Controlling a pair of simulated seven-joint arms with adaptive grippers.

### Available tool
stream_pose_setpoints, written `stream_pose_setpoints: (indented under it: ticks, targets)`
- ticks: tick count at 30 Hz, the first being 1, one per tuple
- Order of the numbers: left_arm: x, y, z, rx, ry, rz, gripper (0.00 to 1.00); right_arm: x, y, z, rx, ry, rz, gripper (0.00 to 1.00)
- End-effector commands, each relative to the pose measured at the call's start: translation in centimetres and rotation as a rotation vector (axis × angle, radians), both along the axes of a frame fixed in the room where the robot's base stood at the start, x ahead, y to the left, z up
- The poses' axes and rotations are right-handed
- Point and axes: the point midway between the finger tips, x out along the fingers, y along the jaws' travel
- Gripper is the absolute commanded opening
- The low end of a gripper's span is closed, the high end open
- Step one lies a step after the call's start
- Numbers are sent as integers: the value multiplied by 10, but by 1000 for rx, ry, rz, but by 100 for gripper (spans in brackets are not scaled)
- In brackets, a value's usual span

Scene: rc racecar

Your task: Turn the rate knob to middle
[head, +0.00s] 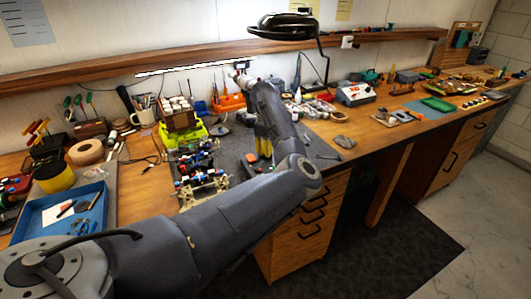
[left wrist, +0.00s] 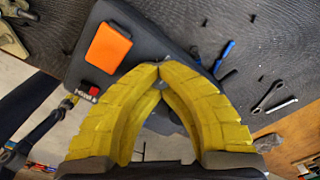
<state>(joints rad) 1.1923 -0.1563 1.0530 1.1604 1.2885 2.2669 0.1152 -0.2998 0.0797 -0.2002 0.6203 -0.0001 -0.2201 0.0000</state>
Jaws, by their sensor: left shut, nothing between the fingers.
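A dark grey device (left wrist: 88,50) with an orange panel (left wrist: 109,48) and a small red switch (left wrist: 90,88) lies under my left gripper (left wrist: 160,70). The device also shows on the bench mat in the head view (head: 249,164), partly behind my arm. My left gripper's yellow fingers meet at the tips over the device's right part, with nothing between them. In the head view the left gripper (head: 264,153) points down beside the device. I cannot make out the rate knob; the fingers cover part of the device. Whether the fingertips touch the device is unclear. My right gripper is out of view.
Blue-handled pliers (left wrist: 226,58) and wrenches (left wrist: 268,94) lie right of the device in the wrist view. A car chassis (head: 203,188) stands left of it in the head view. A blue tray (head: 35,227) and a soldering station (head: 355,94) are on the bench.

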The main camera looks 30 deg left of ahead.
Motion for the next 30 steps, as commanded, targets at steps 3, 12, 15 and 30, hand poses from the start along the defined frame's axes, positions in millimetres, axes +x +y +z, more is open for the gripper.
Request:
stream_pose_setpoints:
  ticks: [3, 12, 15, 30]
  targets:
    - [0, 0, 1, 1, -2, 1, 0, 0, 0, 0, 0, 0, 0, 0]
    - [0, 0, 1, 0, -2, 3, 25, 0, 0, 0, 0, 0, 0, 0]
    - [0, 0, 1, 0, -1, 3, 36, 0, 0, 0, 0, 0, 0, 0]
    - [0, 0, 0, 0, 0, 29, 39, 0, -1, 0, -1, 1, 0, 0]
